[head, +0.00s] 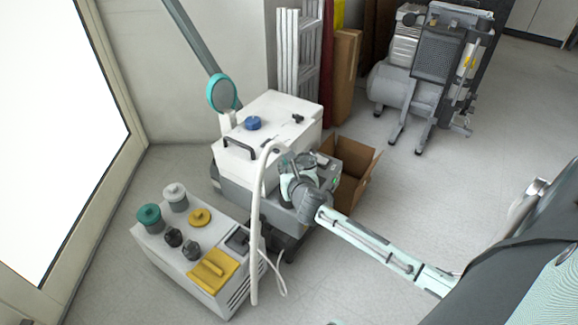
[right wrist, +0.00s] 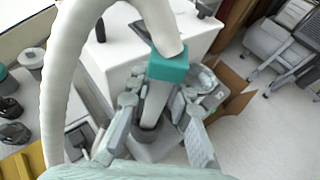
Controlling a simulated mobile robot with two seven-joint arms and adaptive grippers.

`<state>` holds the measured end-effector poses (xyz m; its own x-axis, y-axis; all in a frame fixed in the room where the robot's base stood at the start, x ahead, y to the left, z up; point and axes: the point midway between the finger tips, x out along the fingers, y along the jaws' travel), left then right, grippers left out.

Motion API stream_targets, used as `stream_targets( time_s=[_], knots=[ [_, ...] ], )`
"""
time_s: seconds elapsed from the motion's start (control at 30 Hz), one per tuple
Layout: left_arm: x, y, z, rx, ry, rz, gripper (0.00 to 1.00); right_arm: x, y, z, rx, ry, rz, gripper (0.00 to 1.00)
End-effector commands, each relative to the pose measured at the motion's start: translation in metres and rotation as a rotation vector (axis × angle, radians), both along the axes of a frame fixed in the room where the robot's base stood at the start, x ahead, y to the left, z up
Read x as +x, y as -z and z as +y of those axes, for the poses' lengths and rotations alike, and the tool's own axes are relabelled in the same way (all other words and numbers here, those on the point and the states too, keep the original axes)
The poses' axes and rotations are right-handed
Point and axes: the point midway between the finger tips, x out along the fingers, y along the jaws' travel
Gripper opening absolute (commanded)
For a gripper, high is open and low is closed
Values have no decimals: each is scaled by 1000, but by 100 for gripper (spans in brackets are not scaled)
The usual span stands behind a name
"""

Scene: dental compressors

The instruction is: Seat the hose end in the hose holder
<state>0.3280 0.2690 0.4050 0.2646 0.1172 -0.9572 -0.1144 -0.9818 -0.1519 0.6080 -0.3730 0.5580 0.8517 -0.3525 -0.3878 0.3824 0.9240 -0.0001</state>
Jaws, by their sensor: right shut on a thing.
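The white hose (head: 258,215) rises from beside the low white unit, bends over at the top and runs to my right gripper (head: 297,168). In the right wrist view the gripper (right wrist: 158,101) is shut on the hose end (right wrist: 157,98), a pale tapered piece below a teal collar (right wrist: 168,66). The end points down, slightly tilted. Its lower tip meets a dark round ring (right wrist: 147,138), which looks like the hose holder. I cannot tell how deep it sits. In the head view the gripper hides the hose end and holder. My left gripper is not in view.
A white and grey cart (head: 285,110) with a black handle stands just behind the gripper. A low white unit (head: 190,265) with several caps is at front left. An open cardboard box (head: 362,165) is right of the cart. A compressor (head: 420,85) stands farther back. Floor at right is clear.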

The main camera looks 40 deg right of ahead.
Motion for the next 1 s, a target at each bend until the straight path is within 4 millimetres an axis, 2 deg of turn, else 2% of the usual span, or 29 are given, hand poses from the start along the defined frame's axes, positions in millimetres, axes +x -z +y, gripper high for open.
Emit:
stream_targets(
  time_s=[0.07, 0.1, 0.27, 0.53, 0.67, 0.77, 1.0],
  knots=[
    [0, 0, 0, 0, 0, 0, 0, 0, -1, 0, 0, 0, -1, 0],
    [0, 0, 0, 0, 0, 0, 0, 0, -1, 0, 0, 0, -1, 24],
    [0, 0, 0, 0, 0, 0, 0, 0, -1, 0, 0, 0, -1, 44],
    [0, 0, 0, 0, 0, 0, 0, 0, 0, 0, 0, 0, 1, 44],
    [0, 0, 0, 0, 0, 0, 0, -7, -2, 3, -1, -1, 2, 44],
    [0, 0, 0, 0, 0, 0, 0, -21, -9, 8, -1, -2, 1, 44],
    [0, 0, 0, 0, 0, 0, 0, -65, -29, 27, 0, -3, 2, 44]
  ],
)
